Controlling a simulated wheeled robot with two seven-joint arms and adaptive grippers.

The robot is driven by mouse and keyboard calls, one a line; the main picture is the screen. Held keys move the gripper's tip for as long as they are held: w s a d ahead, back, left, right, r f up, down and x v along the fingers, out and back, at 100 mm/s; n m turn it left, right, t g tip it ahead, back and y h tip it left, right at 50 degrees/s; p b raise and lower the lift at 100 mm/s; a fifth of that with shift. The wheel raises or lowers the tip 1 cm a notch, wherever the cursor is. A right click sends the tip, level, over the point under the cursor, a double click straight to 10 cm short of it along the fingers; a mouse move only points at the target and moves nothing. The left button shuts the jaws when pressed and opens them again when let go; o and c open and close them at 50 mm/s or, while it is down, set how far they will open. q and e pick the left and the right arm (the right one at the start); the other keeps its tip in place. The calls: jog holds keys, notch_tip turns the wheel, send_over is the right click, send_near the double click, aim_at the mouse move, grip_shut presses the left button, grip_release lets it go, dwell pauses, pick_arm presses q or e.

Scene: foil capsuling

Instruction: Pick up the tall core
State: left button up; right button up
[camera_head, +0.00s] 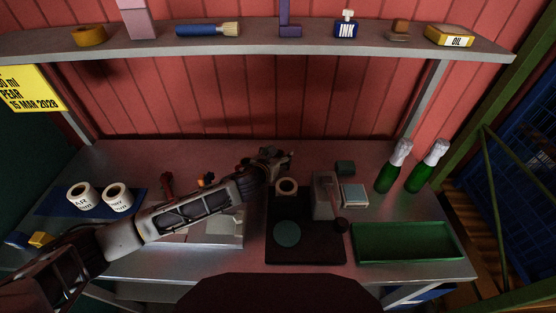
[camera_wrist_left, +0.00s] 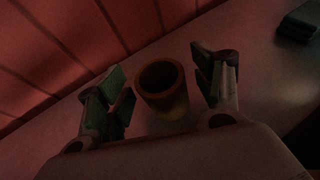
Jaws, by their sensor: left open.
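The tall core, a hollow brownish cylinder (camera_wrist_left: 166,97), stands upright on the table in the left wrist view, its open top facing the camera. My left gripper (camera_wrist_left: 163,84) is open, one finger on each side of the core with a visible gap on both sides. In the head view the left gripper (camera_head: 278,157) is low over the back middle of the table, near the wall. I cannot make out the core there; the gripper seems to hide it. My right gripper is in neither view.
A tan ring (camera_head: 286,187) is close in front of the gripper by a black mat (camera_head: 305,254). A grey block (camera_head: 325,195), green tray (camera_head: 405,258) and two green bottles (camera_head: 388,180) are to the right. Two label rolls (camera_head: 117,196) are left. A shelf (camera_head: 270,45) runs above.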

pick_arm(q)
jog(key=shift+w+d+f, duration=0.1)
jog(key=shift+w+f, duration=0.05)
jog(key=shift+w, duration=0.2)
dwell(0.3)
jog(key=c, duration=0.9)
